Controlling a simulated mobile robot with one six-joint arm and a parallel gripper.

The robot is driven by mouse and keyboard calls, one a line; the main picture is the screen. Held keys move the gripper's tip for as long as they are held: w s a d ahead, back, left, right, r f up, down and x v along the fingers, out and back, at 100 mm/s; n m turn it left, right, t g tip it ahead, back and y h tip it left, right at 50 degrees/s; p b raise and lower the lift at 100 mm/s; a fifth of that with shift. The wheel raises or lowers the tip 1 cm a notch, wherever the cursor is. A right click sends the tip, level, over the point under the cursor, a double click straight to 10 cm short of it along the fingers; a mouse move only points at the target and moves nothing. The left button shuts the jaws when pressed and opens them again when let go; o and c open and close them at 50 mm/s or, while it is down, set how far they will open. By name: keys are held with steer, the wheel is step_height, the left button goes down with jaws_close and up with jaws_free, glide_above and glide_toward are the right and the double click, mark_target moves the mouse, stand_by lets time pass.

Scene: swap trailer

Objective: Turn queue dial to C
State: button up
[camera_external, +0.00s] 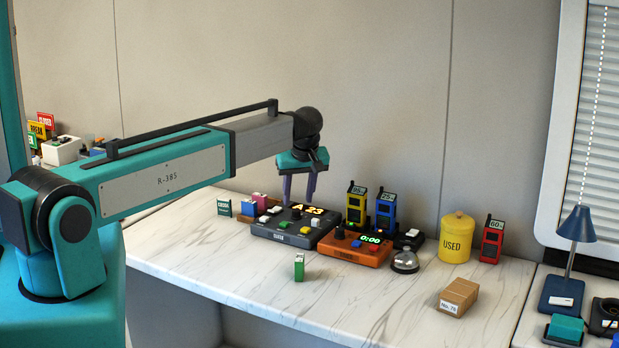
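The dark grey queue box (268,232) stands on the marble counter. It has a lit display (312,209) that seems to read A 23, plus yellow and white buttons. A small dark knob (296,213), likely the queue dial, is on its top near the display; its letters and setting are too small to read. My gripper (297,201) points down over the box, close above the knob. Its two purple fingers are apart with nothing visible held between them. I cannot tell whether they touch the knob.
An orange box (350,250) with a black knob and a 0:00 display stands just right. A green item (299,267) stands in front; the front counter is mostly clear.

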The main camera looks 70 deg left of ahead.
mark_target(296, 210)
steer(key=shift+p+x, duration=0.6)
steer(key=shift+x, duration=1.8)
jaws_close()
